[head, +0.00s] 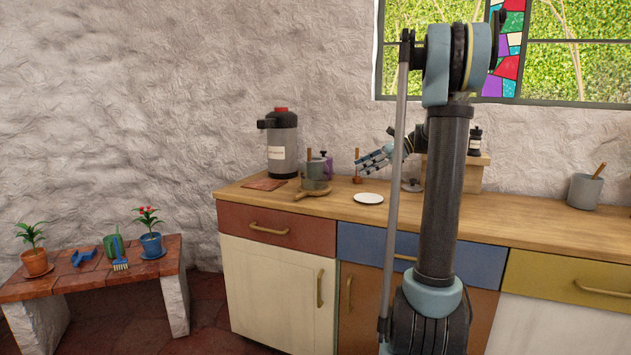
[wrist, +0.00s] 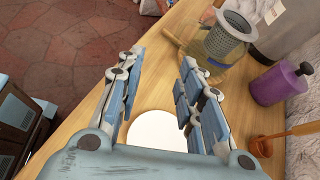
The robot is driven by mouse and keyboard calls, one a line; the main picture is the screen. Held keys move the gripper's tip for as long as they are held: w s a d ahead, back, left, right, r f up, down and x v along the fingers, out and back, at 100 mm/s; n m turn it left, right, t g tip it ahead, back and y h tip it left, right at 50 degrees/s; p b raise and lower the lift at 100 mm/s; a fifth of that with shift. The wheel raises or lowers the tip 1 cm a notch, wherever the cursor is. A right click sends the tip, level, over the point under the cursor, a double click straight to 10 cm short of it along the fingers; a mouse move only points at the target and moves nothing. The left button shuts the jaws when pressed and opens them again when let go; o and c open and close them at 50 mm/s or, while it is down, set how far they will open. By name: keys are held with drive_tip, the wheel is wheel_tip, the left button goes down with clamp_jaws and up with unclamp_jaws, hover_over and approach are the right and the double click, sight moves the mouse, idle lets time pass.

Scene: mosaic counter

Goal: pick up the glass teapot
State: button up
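What looks like the glass teapot (wrist: 207,64) shows at the top of the wrist view, a clear body around a grey perforated basket (wrist: 228,34). In the head view it appears small (head: 315,184) on the counter near a wooden board, and its glass outline is hard to make out. My gripper (wrist: 160,75) is open and empty, its two fingers spread wide above the counter. In the head view my gripper (head: 373,160) is to the right of the teapot and apart from it.
A white plate (head: 368,198) lies below my gripper. A purple bottle (wrist: 280,83) and an orange-brown wooden item (wrist: 264,147) stand close by at right in the wrist view. A tall dispenser (head: 283,155) stands behind the teapot. The counter front (head: 260,205) is fairly clear.

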drive_tip(key=w+d+m+y, duration=0.1)
drive_tip(key=w, duration=0.2)
approach(315, 173)
drive_tip(key=s+f, duration=0.3)
drive_tip(key=s, duration=0.1)
drive_tip(key=shift+x, duration=3.1)
drive_tip(key=shift+w, duration=0.1)
clamp_jaws()
